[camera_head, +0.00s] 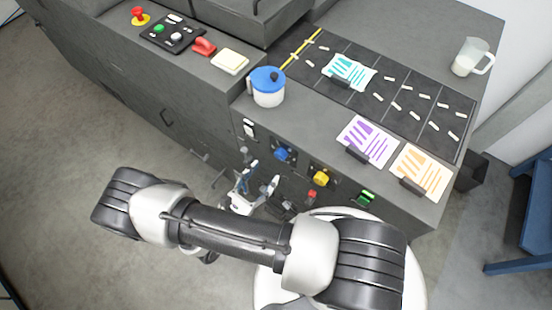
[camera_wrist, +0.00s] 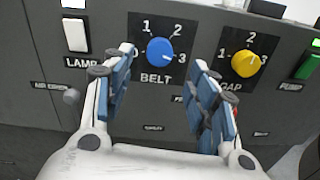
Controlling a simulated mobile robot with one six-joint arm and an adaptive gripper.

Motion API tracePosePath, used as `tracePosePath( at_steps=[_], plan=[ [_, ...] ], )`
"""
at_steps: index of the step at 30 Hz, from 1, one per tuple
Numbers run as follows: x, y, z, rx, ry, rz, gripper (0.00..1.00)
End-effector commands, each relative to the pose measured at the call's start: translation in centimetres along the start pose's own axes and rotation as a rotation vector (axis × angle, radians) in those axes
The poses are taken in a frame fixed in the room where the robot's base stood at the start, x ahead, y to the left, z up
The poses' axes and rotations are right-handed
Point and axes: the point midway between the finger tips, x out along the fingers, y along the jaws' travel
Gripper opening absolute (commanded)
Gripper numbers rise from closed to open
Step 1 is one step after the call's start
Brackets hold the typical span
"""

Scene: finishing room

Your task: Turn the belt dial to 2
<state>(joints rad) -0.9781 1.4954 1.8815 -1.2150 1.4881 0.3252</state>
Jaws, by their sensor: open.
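The belt dial (camera_wrist: 160,50) is a round blue knob on a dark panel marked 1, 2 and 3, with BELT printed below. Its small light mark appears to point to the right, toward 3. The dial also shows on the cabinet front in the head view (camera_head: 282,154). My gripper (camera_wrist: 162,66) is open and empty, with its blue-padded fingers to the left and right of the dial, apart from it. In the head view my gripper (camera_head: 259,183) is in front of the cabinet, lower left of the dial.
A white lamp switch (camera_wrist: 75,35) is left of the dial. A yellow gap dial (camera_wrist: 245,63) and a green pump switch (camera_wrist: 308,66) are to its right. A grey knob (camera_wrist: 71,96) sits lower left. A blue-lidded jar (camera_head: 267,88) stands on the cabinet top.

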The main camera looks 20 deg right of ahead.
Motion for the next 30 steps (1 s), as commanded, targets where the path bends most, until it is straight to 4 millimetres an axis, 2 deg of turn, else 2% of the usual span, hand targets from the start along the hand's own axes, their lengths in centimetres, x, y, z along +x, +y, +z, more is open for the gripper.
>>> tracePosePath(
  at_steps=[1, 6, 12, 23, 30],
  plan=[
    [1.3, -0.2, 0.0, -0.002, -0.001, -0.007, 0.53],
    [4.5, -0.2, -0.1, -0.001, 0.001, -0.007, 0.53],
    [6.7, -0.1, 0.0, -0.001, 0.001, -0.002, 0.53],
    [7.3, 0.0, 0.0, 0.000, 0.001, 0.000, 0.53],
    [7.3, 0.0, 0.0, 0.000, 0.001, 0.000, 0.38]
  ],
)
